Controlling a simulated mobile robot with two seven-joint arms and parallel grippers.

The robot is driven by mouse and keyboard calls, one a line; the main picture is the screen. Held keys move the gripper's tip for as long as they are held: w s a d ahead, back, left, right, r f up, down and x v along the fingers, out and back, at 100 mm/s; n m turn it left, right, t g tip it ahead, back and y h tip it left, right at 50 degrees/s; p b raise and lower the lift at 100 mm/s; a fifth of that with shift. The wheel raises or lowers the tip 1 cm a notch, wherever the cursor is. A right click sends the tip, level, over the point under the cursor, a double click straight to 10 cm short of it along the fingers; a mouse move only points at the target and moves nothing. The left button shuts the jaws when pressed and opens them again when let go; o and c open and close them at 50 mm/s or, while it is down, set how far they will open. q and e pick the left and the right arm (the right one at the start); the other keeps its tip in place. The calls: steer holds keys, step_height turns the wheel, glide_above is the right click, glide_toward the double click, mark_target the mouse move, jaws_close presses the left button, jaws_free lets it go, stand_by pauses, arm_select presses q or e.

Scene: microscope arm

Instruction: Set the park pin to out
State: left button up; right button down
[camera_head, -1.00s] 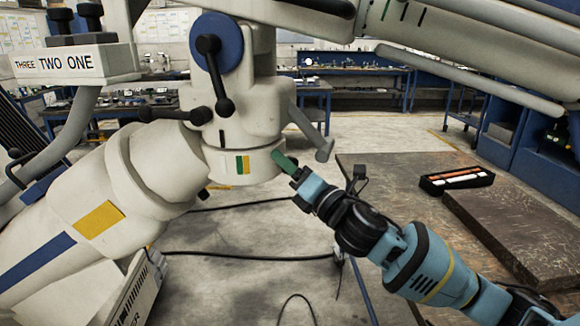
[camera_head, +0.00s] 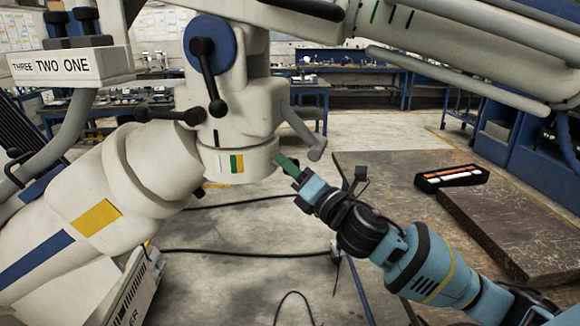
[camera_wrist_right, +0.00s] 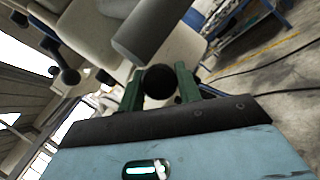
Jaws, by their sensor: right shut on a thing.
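The white microscope arm joint (camera_head: 232,115) fills the upper left of the head view. Its lower collar (camera_head: 205,163) carries a green and yellow mark (camera_head: 237,163). My right gripper (camera_head: 287,163), with green fingers, is at the right side of this collar. In the right wrist view my right gripper (camera_wrist_right: 160,88) has its fingers on either side of a round black knob (camera_wrist_right: 158,82), seemingly the park pin's, and is shut on it. The pin's shaft is hidden behind the knob. In the head view the fingers hide the knob. My left gripper is not in view.
A grey handle (camera_head: 302,130) slants down just above my right gripper. Black levers (camera_head: 210,75) stick out of the joint's front. A brown table (camera_head: 410,190) with a black tray (camera_head: 452,178) lies to the right. Cables run across the open floor below.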

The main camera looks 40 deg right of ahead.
steer(key=c, duration=1)
jaws_free()
steer(key=shift+o, duration=0.2)
steer(key=shift+s+f, duration=0.25)
steer(key=shift+s, duration=0.15)
steer(key=b+v, duration=0.1)
steer(key=v, duration=0.6)
steer(key=shift+b, duration=0.35)
steer(key=shift+r, duration=0.15)
